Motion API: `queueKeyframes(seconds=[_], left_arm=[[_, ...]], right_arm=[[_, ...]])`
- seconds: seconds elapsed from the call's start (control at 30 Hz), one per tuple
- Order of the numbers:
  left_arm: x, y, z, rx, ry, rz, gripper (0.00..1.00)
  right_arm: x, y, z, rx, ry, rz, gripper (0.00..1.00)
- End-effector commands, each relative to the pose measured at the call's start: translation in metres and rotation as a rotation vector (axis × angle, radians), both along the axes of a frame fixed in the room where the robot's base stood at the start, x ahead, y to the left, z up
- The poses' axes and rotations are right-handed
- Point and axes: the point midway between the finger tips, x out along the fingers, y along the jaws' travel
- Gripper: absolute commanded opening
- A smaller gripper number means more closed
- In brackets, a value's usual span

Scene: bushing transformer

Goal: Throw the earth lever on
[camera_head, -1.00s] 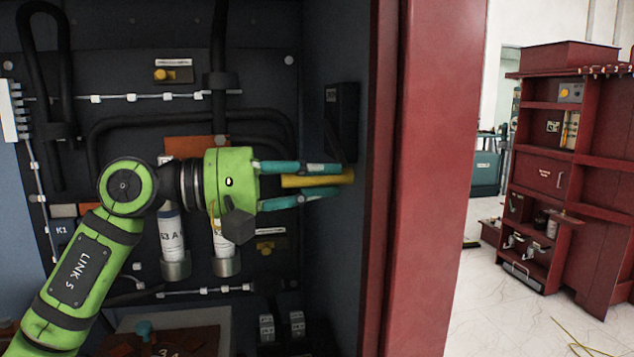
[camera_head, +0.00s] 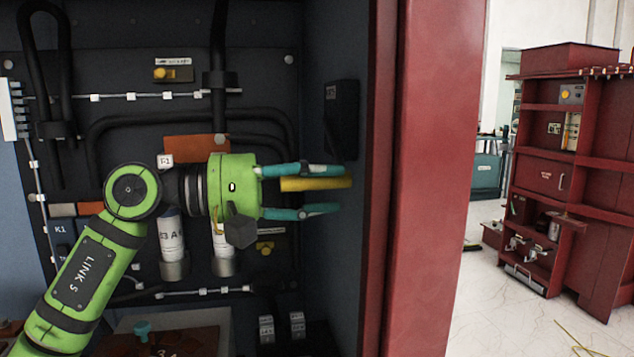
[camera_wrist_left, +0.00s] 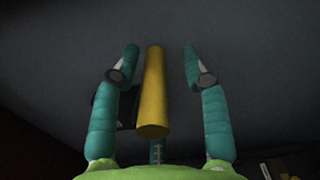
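The earth lever is a yellow bar (camera_head: 316,183) that stands out from the dark right side wall of the cabinet, by a black plate (camera_head: 341,118). My left gripper (camera_head: 328,189) is around the bar with its teal fingers apart. In the left wrist view the yellow bar (camera_wrist_left: 154,95) lies between the two fingers (camera_wrist_left: 160,62), with a gap on each side. In the head view the upper finger passes close to the bar's top edge, and the lower finger is clear below it. My right gripper is in neither view.
The cabinet's red door post (camera_head: 420,170) stands right of the gripper. Behind my arm are black cables, white cylinders (camera_head: 171,240) and an orange plate (camera_head: 195,148) on the back panel. A red cabinet (camera_head: 560,170) stands farther off at right.

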Motion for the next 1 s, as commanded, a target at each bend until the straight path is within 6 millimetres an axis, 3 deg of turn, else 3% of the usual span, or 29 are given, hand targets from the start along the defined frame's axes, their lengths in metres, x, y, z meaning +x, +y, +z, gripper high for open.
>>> queueKeyframes(seconds=[0.27, 0.7, 1.0], left_arm=[[-0.001, 0.010, 0.001, -0.002, -0.001, 0.002, 0.45], [-0.018, 0.095, 0.001, -0.001, 0.000, 0.003, 0.45], [-0.023, 0.117, 0.000, 0.000, 0.000, 0.000, 0.45]], right_arm=[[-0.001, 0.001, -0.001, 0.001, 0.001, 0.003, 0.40], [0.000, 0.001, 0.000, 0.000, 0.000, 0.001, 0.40], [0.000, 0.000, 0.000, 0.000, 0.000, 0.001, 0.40]])
